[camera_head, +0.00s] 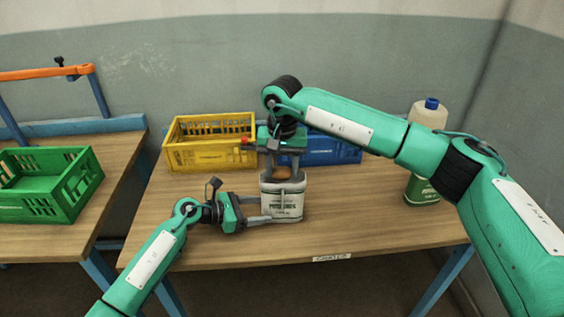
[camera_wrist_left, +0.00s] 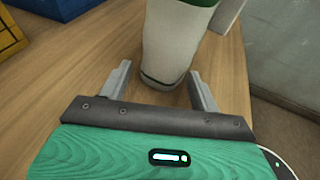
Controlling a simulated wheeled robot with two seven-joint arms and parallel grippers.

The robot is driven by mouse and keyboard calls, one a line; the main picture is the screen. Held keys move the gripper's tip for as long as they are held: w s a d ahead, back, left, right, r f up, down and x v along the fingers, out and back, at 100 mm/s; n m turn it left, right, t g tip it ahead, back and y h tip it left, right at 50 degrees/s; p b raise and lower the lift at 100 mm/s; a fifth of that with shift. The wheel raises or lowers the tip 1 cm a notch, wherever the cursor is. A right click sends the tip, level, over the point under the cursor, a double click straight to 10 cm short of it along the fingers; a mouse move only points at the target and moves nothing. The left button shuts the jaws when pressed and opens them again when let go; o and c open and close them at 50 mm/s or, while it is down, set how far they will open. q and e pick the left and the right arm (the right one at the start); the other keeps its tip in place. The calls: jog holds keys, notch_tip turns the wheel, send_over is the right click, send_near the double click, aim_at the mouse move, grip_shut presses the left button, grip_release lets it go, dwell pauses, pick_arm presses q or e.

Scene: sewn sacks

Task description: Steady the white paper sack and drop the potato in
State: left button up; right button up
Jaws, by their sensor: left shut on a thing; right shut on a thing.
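The white paper sack (camera_head: 284,207), with green print and an open top, stands upright near the middle of the table. Its lower part also shows in the left wrist view (camera_wrist_left: 172,45). My left gripper (camera_head: 264,208) reaches in from the left and is shut on the sack low on its side; in the left wrist view its fingers (camera_wrist_left: 160,75) lie on either side of the sack. My right gripper (camera_head: 282,168) points down over the sack's mouth, shut on the brown potato (camera_head: 282,174). The potato is at or just above the rim; the sack's inside is hidden.
A yellow crate (camera_head: 210,160) and a blue crate (camera_head: 335,152) stand behind the sack. A bottle with a blue cap (camera_head: 430,115) stands at the right, partly behind my right arm. A green crate (camera_head: 35,208) sits on the left table. The table's front left and right are clear.

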aim_at(282, 168)
jog(key=shift+f, duration=0.35)
jog(key=o, duration=0.9)
notch_tip(282, 168, up, 12)
pick_arm(q)
jog(key=o, duration=0.8)
